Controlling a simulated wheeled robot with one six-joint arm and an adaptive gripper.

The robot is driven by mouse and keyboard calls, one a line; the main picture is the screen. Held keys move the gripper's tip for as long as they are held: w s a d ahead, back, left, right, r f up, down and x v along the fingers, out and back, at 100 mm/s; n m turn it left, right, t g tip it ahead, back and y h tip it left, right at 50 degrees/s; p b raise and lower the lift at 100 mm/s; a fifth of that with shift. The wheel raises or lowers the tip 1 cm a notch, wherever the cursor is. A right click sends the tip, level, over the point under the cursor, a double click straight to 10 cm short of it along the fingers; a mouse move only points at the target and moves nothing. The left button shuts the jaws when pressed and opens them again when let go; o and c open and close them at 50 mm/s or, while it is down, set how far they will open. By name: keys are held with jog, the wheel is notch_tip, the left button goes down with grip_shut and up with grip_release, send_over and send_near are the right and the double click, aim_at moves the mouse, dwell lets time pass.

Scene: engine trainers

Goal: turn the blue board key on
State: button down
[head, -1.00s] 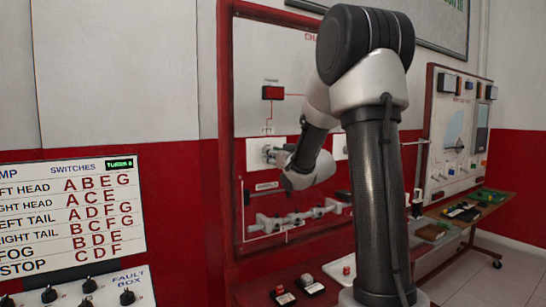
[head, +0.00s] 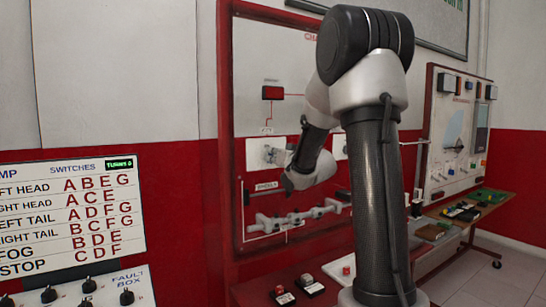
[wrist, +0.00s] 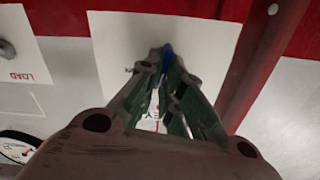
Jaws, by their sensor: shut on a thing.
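The blue key (wrist: 167,55) shows as a small blue piece between the fingertips in the wrist view. It sits at a white plate (wrist: 205,30) with a partly hidden dark label. My gripper (wrist: 163,64) is shut on the key, its two green-sided fingers pointing at the plate. In the head view my gripper (head: 277,156) is at the white plate on the red-framed board (head: 262,115). The key cannot be made out there, and its turn angle is not clear in either view.
A plate marked LOAD (wrist: 22,50) with a grey knob is on the left in the wrist view. A red frame strip (wrist: 255,60) runs close on the right. In the head view a grey rail with fittings (head: 297,217) is below my gripper.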

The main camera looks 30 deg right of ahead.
jog(key=m, duration=0.6)
jog(key=d+m, duration=0.1)
jog(key=m, duration=0.2)
jog(key=shift+f, duration=0.4)
jog(key=shift+m, duration=0.3)
jog(key=c, duration=1.6)
grip_release()
jog(key=s, duration=1.2)
jog(key=shift+d, duration=0.15)
